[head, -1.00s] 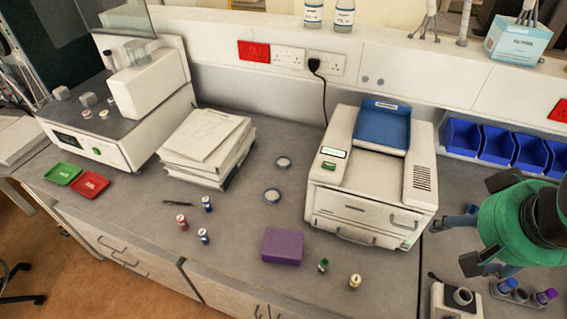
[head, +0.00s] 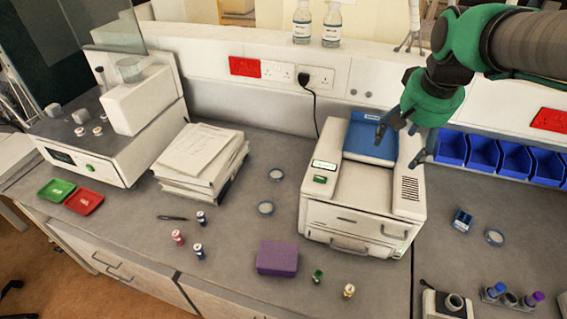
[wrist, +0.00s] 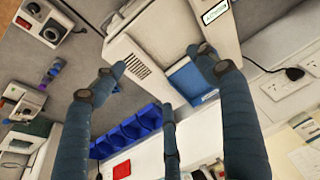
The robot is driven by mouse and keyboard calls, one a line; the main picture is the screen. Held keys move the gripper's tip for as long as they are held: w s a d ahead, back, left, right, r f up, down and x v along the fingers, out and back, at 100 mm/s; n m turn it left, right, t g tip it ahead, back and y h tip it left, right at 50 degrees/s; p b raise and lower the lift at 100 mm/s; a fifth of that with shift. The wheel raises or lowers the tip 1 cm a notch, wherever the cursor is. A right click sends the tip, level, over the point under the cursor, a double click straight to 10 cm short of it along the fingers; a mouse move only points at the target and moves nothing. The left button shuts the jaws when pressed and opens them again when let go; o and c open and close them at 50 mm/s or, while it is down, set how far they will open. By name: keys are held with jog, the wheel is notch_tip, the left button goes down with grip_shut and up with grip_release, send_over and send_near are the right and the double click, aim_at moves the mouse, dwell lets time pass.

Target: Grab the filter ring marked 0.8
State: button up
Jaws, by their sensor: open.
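Three round, pale-centred ring-like discs lie flat on the grey bench in the head view. One ring (head: 276,174) is beside the paper stack, a second ring (head: 265,208) is just in front of it, and a third ring (head: 494,237) lies right of the printer. Their markings are too small to read, so I cannot tell which is 0.8. My gripper (head: 399,146) is open and empty, raised over the white printer, well apart from all three rings. Its spread fingers also show in the wrist view (wrist: 160,78).
The white printer (head: 330,215) with a blue top tray stands between the rings. A purple box (head: 277,258), several small vials, a paper stack (head: 200,160) and a tube rack (head: 510,296) stand around. Blue bins (head: 483,150) line the back.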

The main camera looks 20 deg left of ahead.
jog(key=w+a+f+g+p, duration=0.1)
jog(key=w+a+f+p, duration=0.15)
jog(key=w+a, duration=0.7)
jog(key=n+g+p, duration=0.2)
jog(key=g+p, duration=0.1)
send_over(276, 175)
notch_tip(276, 175, down, 29)
jog(key=shift+s+h, duration=0.15)
jog(key=shift+h, duration=0.25)
jog(key=shift+f, duration=0.2)
jog(key=shift+f, duration=4.15)
